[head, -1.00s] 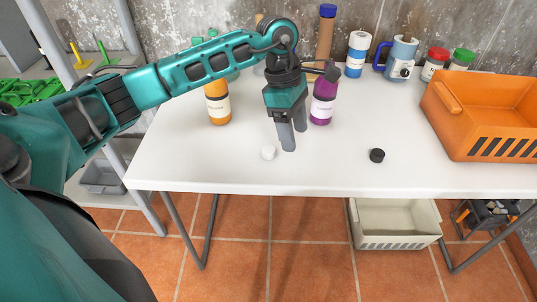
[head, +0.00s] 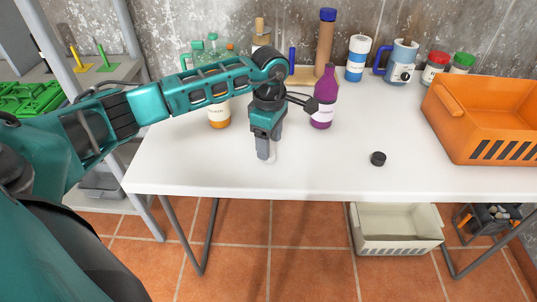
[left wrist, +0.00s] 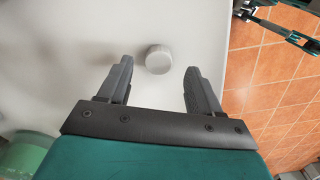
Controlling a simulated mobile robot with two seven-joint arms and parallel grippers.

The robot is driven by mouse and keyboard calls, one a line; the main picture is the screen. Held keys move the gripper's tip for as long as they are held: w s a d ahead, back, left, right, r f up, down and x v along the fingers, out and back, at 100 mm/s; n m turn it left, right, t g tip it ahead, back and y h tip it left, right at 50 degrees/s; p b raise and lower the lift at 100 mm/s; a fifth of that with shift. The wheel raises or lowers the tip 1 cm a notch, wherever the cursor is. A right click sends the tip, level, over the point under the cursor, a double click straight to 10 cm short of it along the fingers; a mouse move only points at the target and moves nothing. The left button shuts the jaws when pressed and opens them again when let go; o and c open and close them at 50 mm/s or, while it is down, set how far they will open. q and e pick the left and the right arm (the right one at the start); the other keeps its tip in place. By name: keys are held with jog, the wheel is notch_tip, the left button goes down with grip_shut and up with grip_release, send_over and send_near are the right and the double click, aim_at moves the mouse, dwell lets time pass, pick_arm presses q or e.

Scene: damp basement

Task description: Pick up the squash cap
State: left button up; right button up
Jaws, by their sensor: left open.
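A small white cap (head: 273,155) lies on the white table, partly hidden behind my left gripper in the head view. In the left wrist view the cap (left wrist: 158,59) shows whole, between the tips of the spread fingers and apart from both. My left gripper (head: 264,156) points down at it, open and empty. A black cap (head: 378,158) lies farther right on the table. An orange bottle (head: 219,114) stands behind my left arm, its top hidden. A purple bottle (head: 323,97) stands to the right. I cannot read which bottle holds squash.
An orange crate (head: 497,151) stands on the table's right side. A blue mug (head: 401,62), a white-and-blue bottle (head: 357,58) and small jars (head: 436,66) line the back. The table's front middle (head: 320,178) is clear.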

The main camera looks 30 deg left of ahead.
pick_arm(q)
notch_tip(320, 180, down, 3)
jog(key=shift+f, duration=0.2)
jog(key=c, duration=1.1)
jog(key=shift+o, duration=0.2)
jog(key=shift+r, duration=0.2)
